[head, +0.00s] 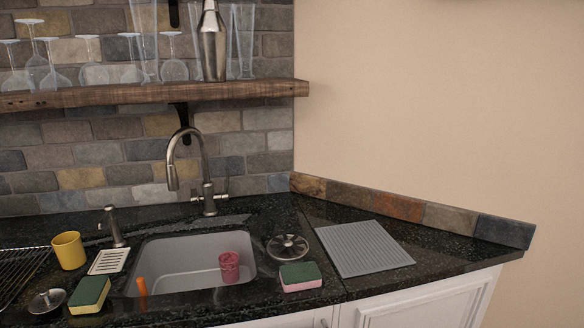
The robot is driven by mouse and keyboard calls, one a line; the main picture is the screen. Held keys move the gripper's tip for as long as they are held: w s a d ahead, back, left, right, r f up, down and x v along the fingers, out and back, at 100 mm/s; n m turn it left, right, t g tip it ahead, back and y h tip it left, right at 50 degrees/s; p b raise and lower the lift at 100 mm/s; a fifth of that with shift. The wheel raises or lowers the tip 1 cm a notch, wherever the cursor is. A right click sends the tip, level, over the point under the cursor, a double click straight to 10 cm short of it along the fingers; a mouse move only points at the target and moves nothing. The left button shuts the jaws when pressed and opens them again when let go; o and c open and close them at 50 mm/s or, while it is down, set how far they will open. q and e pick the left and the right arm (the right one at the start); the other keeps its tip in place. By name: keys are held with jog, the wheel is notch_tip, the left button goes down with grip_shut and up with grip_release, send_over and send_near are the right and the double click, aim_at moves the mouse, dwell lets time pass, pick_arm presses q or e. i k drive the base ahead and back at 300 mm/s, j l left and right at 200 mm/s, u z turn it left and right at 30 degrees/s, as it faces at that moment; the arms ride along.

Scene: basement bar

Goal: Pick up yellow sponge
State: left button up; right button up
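The yellow sponge (89,295) lies on the dark countertop at the front left of the sink. Its top is green and its yellow body shows along the edge. A second sponge (300,276), green on top and pink below, lies to the right of the sink. Neither of my grippers is in the head view.
Near the yellow sponge are a metal sink stopper (47,302), a white slotted soap dish (108,262), a yellow cup (69,250) and a wire rack (18,268). The sink (180,280) holds a pink cup (229,267). The faucet (207,188) stands behind.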

aim_at(89, 297)
jog(key=u, duration=1.25)
